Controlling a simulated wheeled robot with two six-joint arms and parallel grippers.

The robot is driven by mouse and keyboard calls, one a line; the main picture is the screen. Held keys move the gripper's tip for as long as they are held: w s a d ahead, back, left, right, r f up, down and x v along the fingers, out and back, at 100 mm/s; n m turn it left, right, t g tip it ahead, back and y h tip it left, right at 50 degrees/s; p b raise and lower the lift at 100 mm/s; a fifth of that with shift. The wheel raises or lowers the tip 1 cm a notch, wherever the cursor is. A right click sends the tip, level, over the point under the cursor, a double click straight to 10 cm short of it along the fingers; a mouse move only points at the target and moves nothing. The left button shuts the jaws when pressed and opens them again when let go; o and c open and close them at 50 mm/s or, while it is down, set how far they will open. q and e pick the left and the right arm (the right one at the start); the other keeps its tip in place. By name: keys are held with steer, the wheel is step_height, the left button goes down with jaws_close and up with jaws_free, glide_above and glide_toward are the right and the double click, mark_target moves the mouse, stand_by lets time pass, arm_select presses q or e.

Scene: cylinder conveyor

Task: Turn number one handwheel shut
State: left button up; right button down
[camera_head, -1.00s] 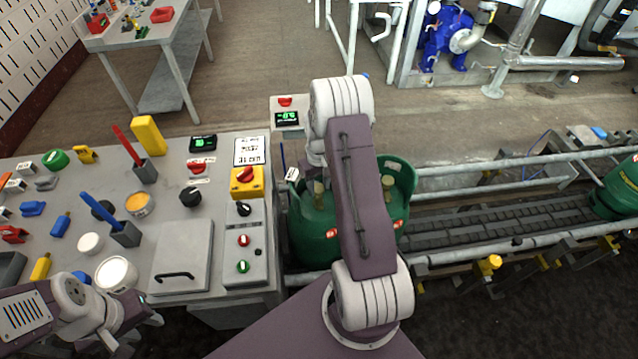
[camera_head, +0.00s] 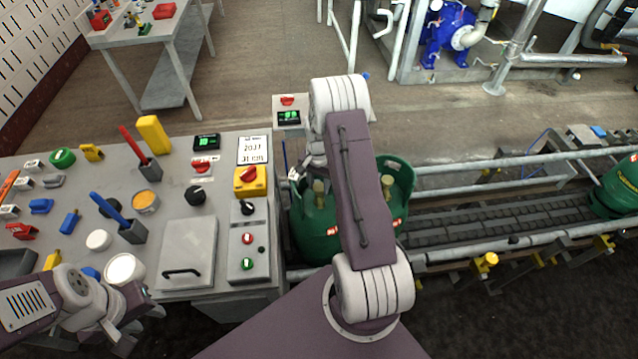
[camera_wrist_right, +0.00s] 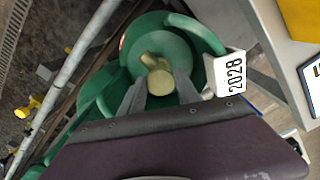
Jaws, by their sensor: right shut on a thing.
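A green gas cylinder (camera_head: 312,235) stands on the conveyor beside the bench, partly behind my right arm. Its top, collar and brass-coloured valve also show in the right wrist view. The handwheel (camera_wrist_right: 160,82) is a small, round, brass-coloured knob on top. My right gripper (camera_wrist_right: 161,90) has one grey finger on each side of it and is shut on it. In the head view my forearm covers part of this. My left gripper (camera_head: 142,328) is open and empty at the bench's front edge.
The bench (camera_head: 200,285) at left holds tools, knobs, a lidded box (camera_head: 187,255) and a switch panel (camera_head: 247,225). The conveyor (camera_head: 470,218) runs right between rails to another green cylinder (camera_head: 622,188).

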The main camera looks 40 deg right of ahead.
mark_target(318, 187)
steer(key=m, duration=0.4)
steer(key=shift+w+m+p, duration=0.15)
steer(key=shift+m+p, duration=0.15)
steer(key=shift+w+m, duration=0.1)
steer(key=shift+m, duration=1.9)
steer(key=c, duration=0.9)
jaws_free()
step_height(318, 187, up, 9)
steer(key=shift+r, duration=0.1)
